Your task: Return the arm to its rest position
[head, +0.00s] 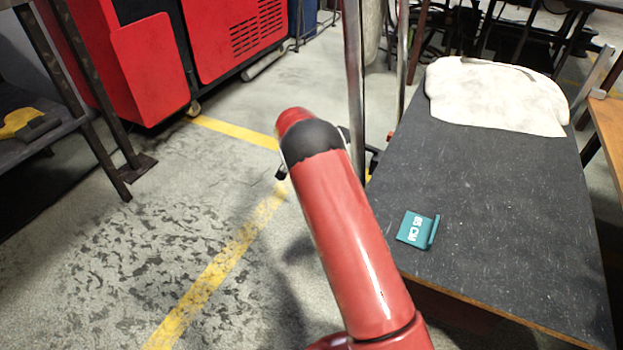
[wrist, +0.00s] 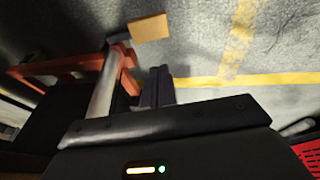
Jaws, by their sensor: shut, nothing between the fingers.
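My red arm rises from the bottom of the head view, left of the dark bench (head: 490,200), and reaches away over the floor. Its far end hides my gripper in that view. In the wrist view my gripper (wrist: 158,72) shows as two dark fingers close together, shut and empty. A grey floor with yellow lines lies beyond the fingertips. The fingers appear clear of any object.
A teal bracket (head: 414,229) with white lettering lies on the bench near its left edge. A white cloth (head: 497,92) covers the bench's far end. A metal post (head: 354,90) stands just beyond my arm. Red cabinets (head: 152,68) stand at the back left; the left floor is open.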

